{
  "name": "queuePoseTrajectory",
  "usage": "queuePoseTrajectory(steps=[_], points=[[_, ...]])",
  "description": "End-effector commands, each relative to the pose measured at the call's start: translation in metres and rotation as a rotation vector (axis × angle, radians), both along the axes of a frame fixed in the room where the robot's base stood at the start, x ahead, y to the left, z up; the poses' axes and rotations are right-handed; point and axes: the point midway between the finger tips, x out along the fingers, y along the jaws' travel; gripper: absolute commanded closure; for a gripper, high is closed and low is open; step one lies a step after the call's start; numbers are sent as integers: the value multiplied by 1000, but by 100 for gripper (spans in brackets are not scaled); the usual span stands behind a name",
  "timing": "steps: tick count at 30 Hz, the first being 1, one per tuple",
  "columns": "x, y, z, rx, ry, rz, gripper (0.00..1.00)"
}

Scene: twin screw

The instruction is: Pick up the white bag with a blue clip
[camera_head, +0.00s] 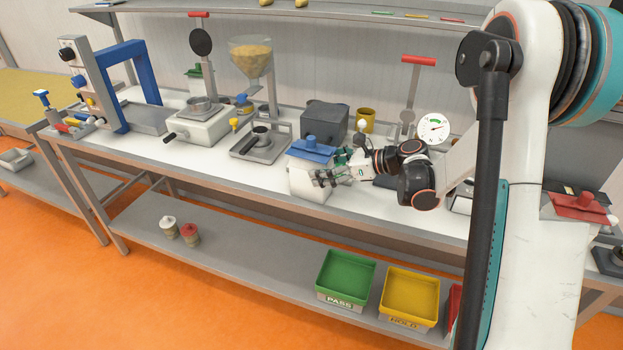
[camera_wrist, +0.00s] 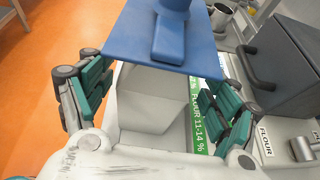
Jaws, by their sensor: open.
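The white bag (camera_head: 310,182) with a blue clip (camera_head: 313,148) on its top stands upright on the workbench in the head view. My gripper (camera_head: 330,177) is open at the front right of the bag. In the wrist view my gripper (camera_wrist: 155,95) has one green finger on each side of the bag. A gap shows on the left; whether the right finger touches the bag I cannot tell.
A dark grey box (camera_head: 325,120) stands close behind the bag. A drip-tray device (camera_head: 260,143) is to the left, and a round dial gauge (camera_head: 433,127) to the right. A green PASS bin (camera_head: 345,278) and yellow HOLD bin (camera_head: 409,296) sit on the lower shelf.

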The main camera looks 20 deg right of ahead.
Motion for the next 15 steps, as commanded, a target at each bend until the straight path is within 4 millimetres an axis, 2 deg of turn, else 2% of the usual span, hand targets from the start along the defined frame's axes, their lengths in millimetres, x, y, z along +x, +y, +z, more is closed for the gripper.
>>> queuePoseTrajectory(steps=[7,15], points=[[17,28,-20,0,0,4,18],[22,33,-20,0,0,1,18]])
